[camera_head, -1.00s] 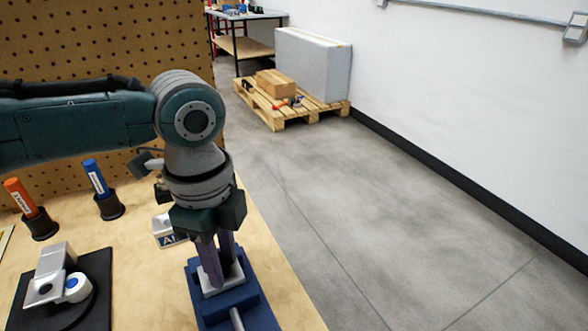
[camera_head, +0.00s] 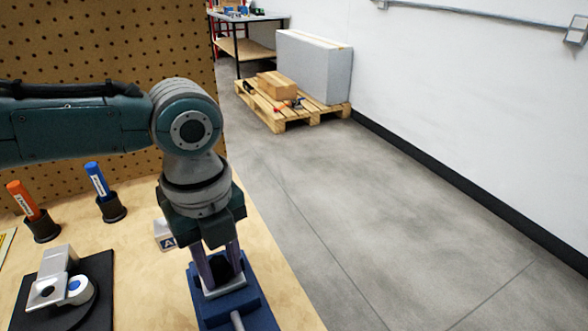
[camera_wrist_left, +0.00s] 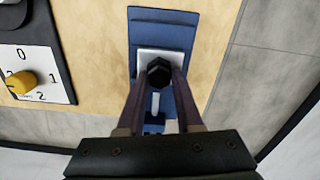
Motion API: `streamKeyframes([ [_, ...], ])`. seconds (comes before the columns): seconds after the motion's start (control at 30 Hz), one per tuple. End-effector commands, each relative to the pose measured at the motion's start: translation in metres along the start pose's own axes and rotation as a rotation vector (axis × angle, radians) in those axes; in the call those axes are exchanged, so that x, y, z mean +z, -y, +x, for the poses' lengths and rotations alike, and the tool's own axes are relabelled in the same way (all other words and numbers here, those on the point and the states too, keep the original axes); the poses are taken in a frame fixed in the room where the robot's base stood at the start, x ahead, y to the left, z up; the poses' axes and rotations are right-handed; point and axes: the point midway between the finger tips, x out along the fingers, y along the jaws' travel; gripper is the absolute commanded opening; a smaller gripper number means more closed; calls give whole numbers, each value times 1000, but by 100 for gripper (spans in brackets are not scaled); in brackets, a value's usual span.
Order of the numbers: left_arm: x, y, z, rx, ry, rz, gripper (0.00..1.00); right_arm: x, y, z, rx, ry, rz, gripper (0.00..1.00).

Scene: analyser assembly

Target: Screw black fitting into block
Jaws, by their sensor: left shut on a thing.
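My left gripper (camera_head: 219,270) points down over the blue vise (camera_head: 240,306) near the table's right edge. Its two purple-grey fingers also show in the left wrist view (camera_wrist_left: 159,84), closed on the black fitting (camera_wrist_left: 159,72), whose hexagonal head sits between the fingertips. The silver block (camera_wrist_left: 146,57) is held in the blue vise, directly below the fitting. The fitting is over the block's top; how deep it sits in the block is hidden. My right gripper shows in neither view.
A silver bracket with a white round part (camera_head: 74,288) stands on a black plate at left. Orange (camera_head: 22,199) and blue (camera_head: 96,181) markers stand in black holders. A pegboard (camera_head: 100,40) backs the table.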

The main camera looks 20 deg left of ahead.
Motion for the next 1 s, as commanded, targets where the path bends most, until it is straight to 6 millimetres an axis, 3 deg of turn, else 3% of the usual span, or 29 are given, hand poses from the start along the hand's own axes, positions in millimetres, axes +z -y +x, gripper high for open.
streamKeyframes([
  [0.3, 0, 0, 0, 1, 0, 39, 0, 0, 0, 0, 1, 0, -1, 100],
  [0.53, 1, -2, 0, 1, 2, 326, 0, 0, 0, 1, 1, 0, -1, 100],
  [0.87, 1, -3, 0, 1, 1, 379, 0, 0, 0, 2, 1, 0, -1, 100],
  [1.0, 2, -4, 1, 0, 2, 541, 0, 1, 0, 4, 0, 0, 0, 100],
])
